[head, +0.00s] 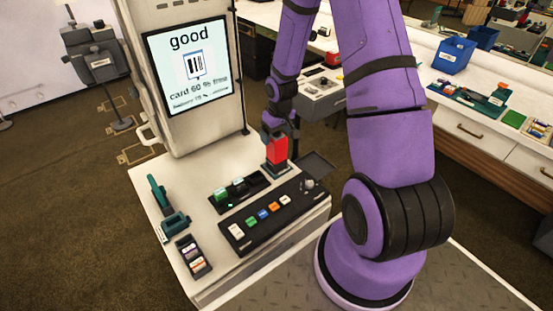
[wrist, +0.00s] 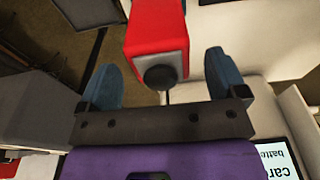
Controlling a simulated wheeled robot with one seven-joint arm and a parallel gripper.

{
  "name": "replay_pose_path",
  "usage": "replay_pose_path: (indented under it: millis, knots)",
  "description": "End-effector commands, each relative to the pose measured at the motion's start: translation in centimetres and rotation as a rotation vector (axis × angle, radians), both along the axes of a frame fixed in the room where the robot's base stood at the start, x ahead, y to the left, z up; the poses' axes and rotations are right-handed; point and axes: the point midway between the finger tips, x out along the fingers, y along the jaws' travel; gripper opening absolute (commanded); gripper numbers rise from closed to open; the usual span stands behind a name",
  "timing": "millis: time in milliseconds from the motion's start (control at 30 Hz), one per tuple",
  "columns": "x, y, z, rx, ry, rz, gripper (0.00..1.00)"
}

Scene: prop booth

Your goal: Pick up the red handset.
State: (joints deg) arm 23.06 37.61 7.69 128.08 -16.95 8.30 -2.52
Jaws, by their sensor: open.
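The red handset (head: 277,149) stands upright on a dark base (head: 275,170) at the back right of the white counter. My gripper (head: 278,130) is right at its top end, pointing down. In the wrist view, the red handset (wrist: 157,22) shows its grey end with a round black knob toward me. It lies between the two blue fingers of my gripper (wrist: 160,75), with a gap on both sides. The gripper is open and holds nothing. The lower part of the handset is hidden in the wrist view.
A screen (head: 188,65) reading "good" rises behind the counter (head: 150,185). A black button panel (head: 270,222), a dark tray with green-and-white pieces (head: 222,197), a teal-handled tool (head: 158,195) and a small card holder (head: 192,258) lie in front or left.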

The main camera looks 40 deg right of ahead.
Motion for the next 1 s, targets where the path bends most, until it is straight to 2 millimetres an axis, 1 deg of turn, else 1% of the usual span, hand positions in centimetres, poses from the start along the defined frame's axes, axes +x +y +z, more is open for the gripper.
replay_pose_path:
  millis: [33,133,400,433,467,500,567,600,667,700,767,800,1000]
  knots:
    - [0.00,0.09,-0.65,0.001,0.003,0.001,0.90]
    - [0.10,0.08,-1.33,0.001,0.002,0.001,0.90]
    - [0.13,0.04,-1.57,0.000,0.001,0.000,0.90]
    - [0.13,0.04,-1.56,0.000,0.001,0.000,0.88]
    - [0.12,0.04,-1.56,0.000,0.001,0.000,0.81]
    - [0.12,0.04,-1.56,0.000,0.001,0.000,0.72]
    - [0.13,0.04,-1.55,0.000,0.001,0.000,0.58]
    - [0.12,0.04,-1.55,0.000,0.001,0.000,0.49]
    - [0.12,0.04,-1.55,0.000,0.001,0.000,0.35]
    - [0.12,0.04,-1.55,0.000,0.001,0.000,0.26]
    - [0.12,0.04,-1.54,0.000,0.001,0.000,0.12]
    - [0.14,0.04,-1.51,0.000,0.000,0.000,0.03]
    - [0.15,0.03,-1.45,0.000,0.000,0.000,0.02]
